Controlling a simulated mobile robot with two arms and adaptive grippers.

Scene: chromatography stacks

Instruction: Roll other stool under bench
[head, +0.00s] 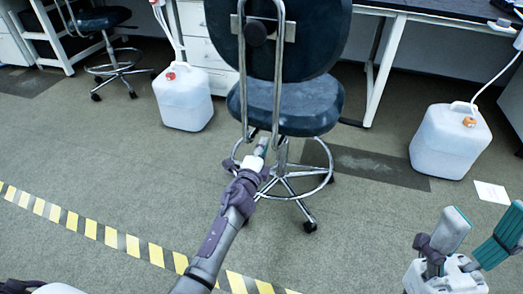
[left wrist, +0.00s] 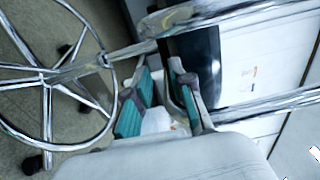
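A dark stool (head: 300,106) with a tall chrome back frame stands upright in the middle of the head view, in front of the bench (head: 440,8). Its foot ring and wheeled base also show in the left wrist view (left wrist: 47,78). My left gripper (head: 262,147) is at the lower end of the stool's chrome back frame, close below the seat. In the left wrist view its teal-padded fingers (left wrist: 162,88) stand a little apart beside chrome tubing; whether they grip a tube is unclear. My right gripper (head: 480,232) is open and empty at the lower right.
A second stool (head: 103,18) stands at the upper left by another bench. White jugs stand on the floor left (head: 184,98) and right (head: 450,142) of the middle stool. White drawers (head: 205,55) stand behind it. Yellow-striped tape (head: 110,237) crosses the otherwise clear floor in front.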

